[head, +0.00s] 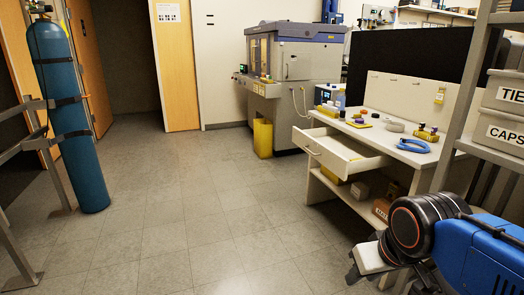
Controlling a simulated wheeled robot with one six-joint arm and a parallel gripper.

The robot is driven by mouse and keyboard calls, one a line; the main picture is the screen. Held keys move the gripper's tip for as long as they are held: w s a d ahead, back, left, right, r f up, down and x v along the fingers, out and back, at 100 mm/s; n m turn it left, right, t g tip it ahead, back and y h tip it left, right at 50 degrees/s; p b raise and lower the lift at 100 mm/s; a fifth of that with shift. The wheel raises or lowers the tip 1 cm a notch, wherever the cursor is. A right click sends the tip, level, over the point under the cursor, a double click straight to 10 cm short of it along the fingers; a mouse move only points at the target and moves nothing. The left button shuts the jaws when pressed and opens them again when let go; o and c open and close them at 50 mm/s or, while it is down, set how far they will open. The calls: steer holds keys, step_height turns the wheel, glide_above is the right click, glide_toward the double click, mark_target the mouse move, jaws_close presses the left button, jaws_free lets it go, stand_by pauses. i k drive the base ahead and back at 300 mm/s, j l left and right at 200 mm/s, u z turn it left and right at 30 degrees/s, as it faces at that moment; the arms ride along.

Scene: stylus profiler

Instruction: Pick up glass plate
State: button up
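I cannot make out a glass plate in the head view. Small items stand on the white bench (385,137) at the right, too small to identify surely; a flat yellow piece (358,125) lies near its left end. My gripper (362,270) is at the lower right, in front of the bench and well apart from the things on it. It is seen partly, with dark finger parts beside a pale block, and its opening is not clear.
An open drawer (345,155) juts from the bench. A blue coil (413,146) lies on top. A grey machine (300,55) and yellow bin (263,138) stand behind. A blue gas cylinder (70,115) stands left. Shelf boxes (500,130) are at right. The middle floor is clear.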

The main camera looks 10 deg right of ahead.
mark_target(359, 116)
steer(key=i+j+z, duration=0.75)
steer(key=i, duration=0.15)
steer(key=i+j+z, duration=0.35)
steer(key=i+j, duration=0.05)
steer(key=j, duration=0.05)
